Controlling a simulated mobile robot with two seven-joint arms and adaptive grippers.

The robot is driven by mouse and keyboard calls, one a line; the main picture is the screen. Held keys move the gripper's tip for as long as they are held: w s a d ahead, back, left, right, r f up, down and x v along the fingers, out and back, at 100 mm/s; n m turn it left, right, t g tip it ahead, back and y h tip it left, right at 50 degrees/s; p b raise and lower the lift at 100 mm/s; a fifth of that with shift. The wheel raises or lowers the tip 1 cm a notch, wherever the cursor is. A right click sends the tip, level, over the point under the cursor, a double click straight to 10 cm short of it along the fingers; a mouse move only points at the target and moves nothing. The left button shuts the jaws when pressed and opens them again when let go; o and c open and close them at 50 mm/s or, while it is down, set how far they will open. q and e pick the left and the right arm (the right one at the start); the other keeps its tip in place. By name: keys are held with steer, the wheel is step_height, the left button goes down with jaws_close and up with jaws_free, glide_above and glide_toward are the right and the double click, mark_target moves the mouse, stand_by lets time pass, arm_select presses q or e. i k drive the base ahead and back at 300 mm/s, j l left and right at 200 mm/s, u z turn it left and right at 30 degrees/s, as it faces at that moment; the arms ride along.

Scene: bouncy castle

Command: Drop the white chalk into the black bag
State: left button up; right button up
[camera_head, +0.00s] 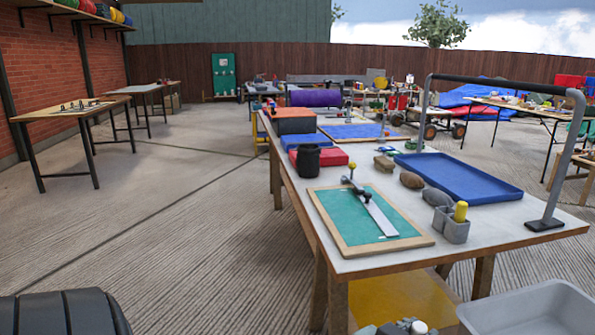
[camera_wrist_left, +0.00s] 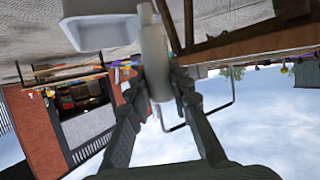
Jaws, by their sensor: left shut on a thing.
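My left gripper (camera_wrist_left: 160,95) shows in the left wrist view, its two dark fingers closed on a whitish, long, rounded thing (camera_wrist_left: 157,50), which I take to be the white chalk. That view is upside down, and the held thing is in front of the table and apart from it. A small black open-topped container (camera_head: 308,157), which looks like the black bag, stands upright on the worktable, left of centre in the head view. I cannot see into it. My right gripper is not in view.
The worktable (camera_head: 378,264) carries a green framed board (camera_head: 345,222), blue tray (camera_head: 465,178), red box (camera_head: 330,159), grey holder (camera_head: 452,229) and a tall metal arch (camera_head: 574,150). A grey bin (camera_head: 530,308) is at bottom right. The floor left of the table is clear.

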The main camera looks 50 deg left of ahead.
mark_target(304, 172)
steer(key=k+u, duration=0.15)
steer(key=u, duration=0.3)
steer(key=k+j+u, duration=0.1)
steer(key=u, duration=0.35)
steer(key=i+u, duration=0.3)
steer(key=i, duration=0.15)
steer(key=i+l+u, duration=0.15)
steer(key=i+u, duration=0.15)
steer(key=i+j, duration=0.15)
steer(key=j, duration=0.2)
steer(key=i+j, duration=0.15)
steer(key=j, duration=0.2)
steer(key=i+j+z, duration=0.1)
steer(key=j, duration=0.25)
steer(key=i+j, duration=0.4)
steer(key=j, duration=0.3)
steer(key=j+z, duration=0.1)
steer(key=z, duration=1.35)
